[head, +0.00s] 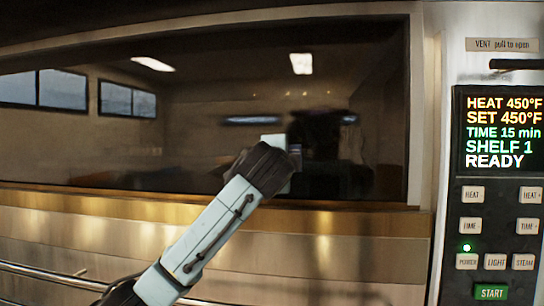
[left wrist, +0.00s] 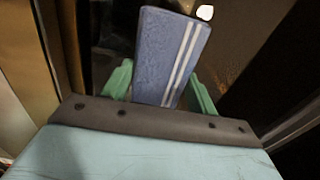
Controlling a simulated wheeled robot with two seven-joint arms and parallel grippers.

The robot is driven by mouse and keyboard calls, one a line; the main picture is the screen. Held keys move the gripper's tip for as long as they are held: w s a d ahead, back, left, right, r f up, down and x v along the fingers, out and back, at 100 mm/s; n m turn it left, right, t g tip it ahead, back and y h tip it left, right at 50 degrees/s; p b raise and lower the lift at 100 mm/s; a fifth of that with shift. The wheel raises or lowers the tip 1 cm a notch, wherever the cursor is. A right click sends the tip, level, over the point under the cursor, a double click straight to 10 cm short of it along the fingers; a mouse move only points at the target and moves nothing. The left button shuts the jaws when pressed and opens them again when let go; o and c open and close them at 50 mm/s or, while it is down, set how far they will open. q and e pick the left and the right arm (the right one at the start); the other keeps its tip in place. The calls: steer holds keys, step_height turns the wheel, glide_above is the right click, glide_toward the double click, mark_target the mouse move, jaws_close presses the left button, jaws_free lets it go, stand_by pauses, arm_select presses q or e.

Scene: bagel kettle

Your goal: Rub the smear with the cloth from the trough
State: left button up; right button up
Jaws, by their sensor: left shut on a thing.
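My left gripper (head: 284,156) reaches up from the bottom of the head view to the dark glass window (head: 200,115). In the left wrist view the gripper's green fingers (left wrist: 160,88) are shut on a folded blue cloth (left wrist: 172,55) with white stripes, which sticks out beyond them. In the head view the gripper mostly hides the cloth. I cannot tell whether the cloth touches the glass. A dark patch shows on the glass just right of the gripper, but I cannot tell smear from reflection. The trough and my right gripper are not in view.
A control panel (head: 497,200) with a lit display (head: 499,132) and buttons stands at the right. A metal ledge (head: 330,222) runs below the glass, with a rail (head: 50,276) at lower left. The glass left of my arm is unobstructed.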

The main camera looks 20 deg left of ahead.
mark_target(318, 159)
arm_select(q)
steer(key=shift+w+d+p, duration=0.3)
steer(key=shift+w+d, duration=0.05)
steer(key=shift+d, duration=0.95)
steer(key=shift+w+d+p, duration=0.3)
steer(key=shift+w+d, duration=0.05)
steer(key=shift+d, duration=0.9)
steer(key=shift+w+d+p, duration=0.3)
steer(key=shift+w+d, duration=0.05)
steer(key=shift+d, duration=0.95)
steer(key=s+a, duration=0.3)
steer(key=a, duration=0.7)
steer(key=shift+a, duration=0.4)
steer(key=shift+v, duration=2.95)
